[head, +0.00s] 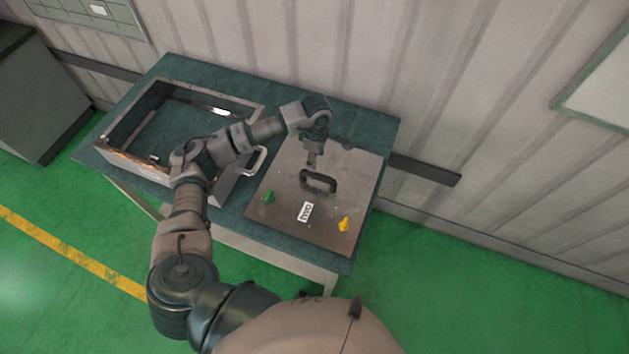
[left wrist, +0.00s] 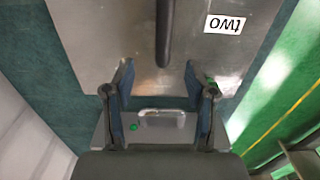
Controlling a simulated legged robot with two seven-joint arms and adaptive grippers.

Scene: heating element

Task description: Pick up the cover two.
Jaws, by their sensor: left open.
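Cover two (head: 325,219) is a flat grey metal plate with a "TWO" label, lying on the right part of the table. A dark handle (head: 318,184) stands up from its middle. A green knob (head: 268,197) and a yellow knob (head: 344,224) sit near its front corners. My left gripper (head: 313,163) points down just behind the handle. In the left wrist view the left gripper (left wrist: 158,78) is open, with nothing between its fingertips. The handle (left wrist: 165,35) shows there ahead of the gap, over the plate (left wrist: 105,30). My right gripper is not in view.
An open metal box (head: 128,117) with a light handle (head: 258,161) stands on the table (head: 367,128) left of the cover. My left arm passes over its right side. A corrugated wall (head: 400,80) rises close behind the table. Green floor lies in front and right.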

